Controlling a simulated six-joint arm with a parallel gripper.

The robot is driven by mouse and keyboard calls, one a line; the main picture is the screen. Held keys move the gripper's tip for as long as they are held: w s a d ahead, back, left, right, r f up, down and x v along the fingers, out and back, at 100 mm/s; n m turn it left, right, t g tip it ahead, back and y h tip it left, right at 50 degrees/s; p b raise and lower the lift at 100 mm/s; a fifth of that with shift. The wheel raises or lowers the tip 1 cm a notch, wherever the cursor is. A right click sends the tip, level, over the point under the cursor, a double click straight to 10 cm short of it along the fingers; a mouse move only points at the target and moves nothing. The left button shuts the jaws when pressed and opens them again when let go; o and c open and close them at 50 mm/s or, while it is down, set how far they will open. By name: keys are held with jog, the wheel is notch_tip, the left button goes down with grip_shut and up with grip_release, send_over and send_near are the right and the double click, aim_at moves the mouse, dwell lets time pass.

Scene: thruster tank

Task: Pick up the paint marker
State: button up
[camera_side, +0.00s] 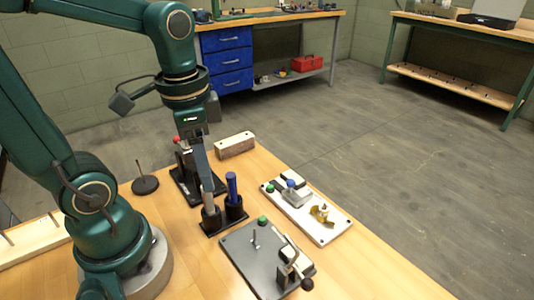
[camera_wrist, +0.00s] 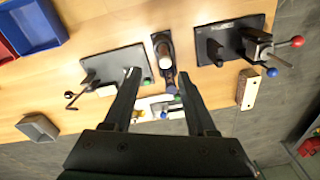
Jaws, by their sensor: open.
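A blue upright cylinder (camera_side: 231,187), which looks like the paint marker, stands in the right cup of a black two-cup holder (camera_side: 238,212). Its blue end (camera_wrist: 171,89) shows in the wrist view, between the fingers. The holder's other cup (camera_wrist: 162,38) contains something pale and brownish that I cannot identify. My gripper (camera_side: 207,188) points down over the holder, to the left of the blue cylinder in the side view. In the wrist view my gripper (camera_wrist: 159,73) is open, with its two fingers apart and nothing clasped between them.
A dark plate with a toggle clamp (camera_side: 250,265) lies in front of the holder. A white fixture plate (camera_side: 325,228) is to the right. A vise with a red-knobbed lever (camera_wrist: 262,45) and a wooden block (camera_side: 235,146) stand behind.

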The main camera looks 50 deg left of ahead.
aim_at(207, 199)
jog(key=shift+a+f+n+g, duration=0.3)
jog(key=shift+a+f+g, duration=0.15)
jog(key=shift+f, duration=2.65)
grip_shut()
